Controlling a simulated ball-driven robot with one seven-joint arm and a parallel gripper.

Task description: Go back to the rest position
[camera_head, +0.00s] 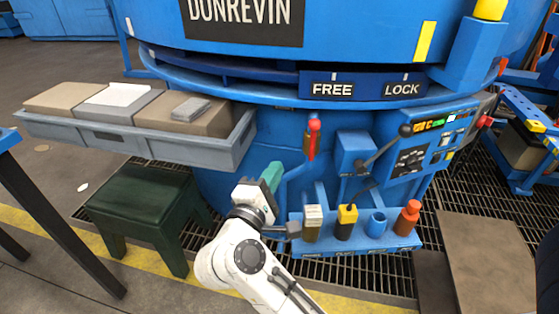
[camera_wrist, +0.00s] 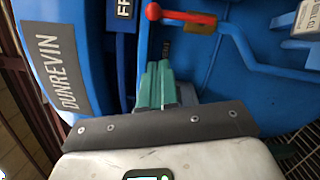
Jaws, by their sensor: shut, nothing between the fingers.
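My white arm reaches up from the bottom of the head view. My gripper (camera_head: 273,175) has green fingers and is in front of the blue furnace body (camera_head: 235,150), left of a red-topped lever (camera_head: 313,138). In the wrist view my gripper (camera_wrist: 157,72) has its green fingers side by side, shut and empty. The red knob of the lever (camera_wrist: 153,12) is just beyond the fingertips there; I cannot tell the exact gap.
A grey tray (camera_head: 190,150) with blocks juts out at left, above a dark green stool (camera_head: 145,205). A blue rack (camera_head: 370,243) with several handled items is close right of my wrist. A control panel (camera_head: 425,150) is at right. A dark table leg (camera_head: 60,230) stands at left.

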